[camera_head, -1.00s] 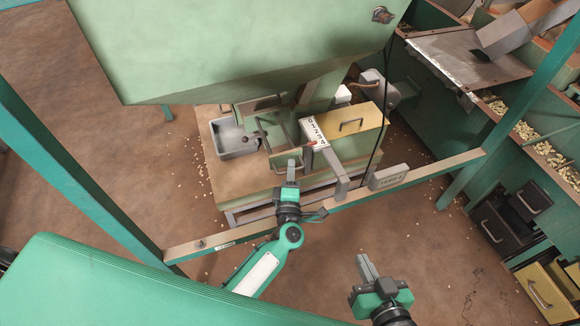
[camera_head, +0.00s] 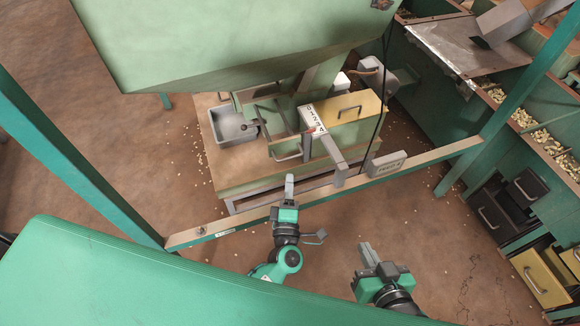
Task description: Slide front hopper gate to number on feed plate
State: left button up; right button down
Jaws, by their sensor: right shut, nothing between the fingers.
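The hopper's gate mechanism (camera_head: 283,143) is green, with a frame-like handle, under the large pale green hopper (camera_head: 230,50). Beside it is a white number scale (camera_head: 314,118) with dark digits, and a small red pointer (camera_head: 311,131) stands near its lower end, by what looks like the 4. The feed plate (camera_head: 386,164) is a grey tag on the front rail and seems to read FEED 4. My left gripper (camera_head: 289,182) is below the gate handle, apart from it; whether its fingers are parted is unclear. My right gripper (camera_head: 366,254) is shut and empty, in front of the rail.
A brown-topped green rail (camera_head: 230,225) crosses in front of the machine, between green posts. A yellow-lidded box (camera_head: 352,110) and a grey tray (camera_head: 232,128) flank the gate. Dark drawers (camera_head: 493,215) stand at right. Scattered nuts lie on the floor.

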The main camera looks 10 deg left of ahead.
pick_arm(q)
jog(key=v, duration=0.5)
jog(key=shift+s+d, duration=0.1)
jog(key=shift+s, duration=0.1)
